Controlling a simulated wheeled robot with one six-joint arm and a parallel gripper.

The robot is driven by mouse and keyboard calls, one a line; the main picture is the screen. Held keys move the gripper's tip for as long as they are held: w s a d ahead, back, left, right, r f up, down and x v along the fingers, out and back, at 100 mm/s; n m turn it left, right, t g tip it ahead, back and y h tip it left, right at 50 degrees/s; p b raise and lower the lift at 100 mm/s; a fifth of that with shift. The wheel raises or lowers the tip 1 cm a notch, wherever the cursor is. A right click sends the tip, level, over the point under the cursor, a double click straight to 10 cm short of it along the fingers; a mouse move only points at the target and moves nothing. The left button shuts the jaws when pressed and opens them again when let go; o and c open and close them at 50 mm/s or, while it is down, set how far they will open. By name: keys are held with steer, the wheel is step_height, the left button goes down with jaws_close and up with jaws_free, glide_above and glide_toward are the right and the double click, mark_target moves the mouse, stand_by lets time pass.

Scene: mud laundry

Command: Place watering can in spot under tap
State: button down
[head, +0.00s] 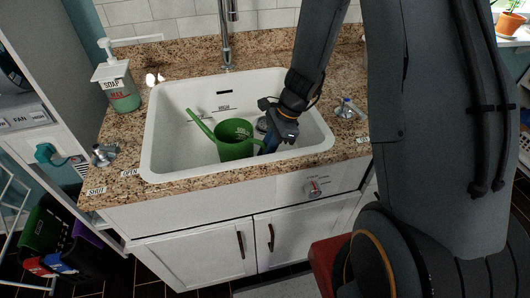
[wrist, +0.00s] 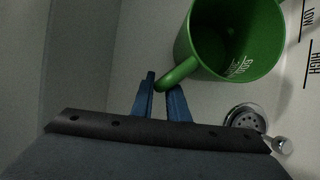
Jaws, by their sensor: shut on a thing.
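The green watering can (head: 236,138) is inside the white sink, upright, with its long spout pointing up to the left. The tap (head: 226,35) rises behind the sink's back rim, its lower end cut by nothing but its top out of view. My gripper (head: 272,143) reaches into the sink from the right, at the can's right side. In the wrist view the blue fingers (wrist: 160,100) are shut on the handle of the watering can (wrist: 235,35). The can's inside looks empty of anything solid. Whether its base touches the sink floor is hidden.
The white sink (head: 163,150) has walls around the can; LOW and HIGH marks show inside. A drain (wrist: 245,118) lies near my gripper. A soap dispenser (head: 117,85) stands on the counter at left. Valve handles (head: 103,154) sit at left and right (head: 350,109).

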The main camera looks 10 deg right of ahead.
steer(key=shift+f, duration=0.15)
steer(key=c, duration=1.7)
jaws_free()
steer(key=b+v, duration=0.1)
steer(key=v, duration=1.1)
steer(key=shift+r, duration=0.25)
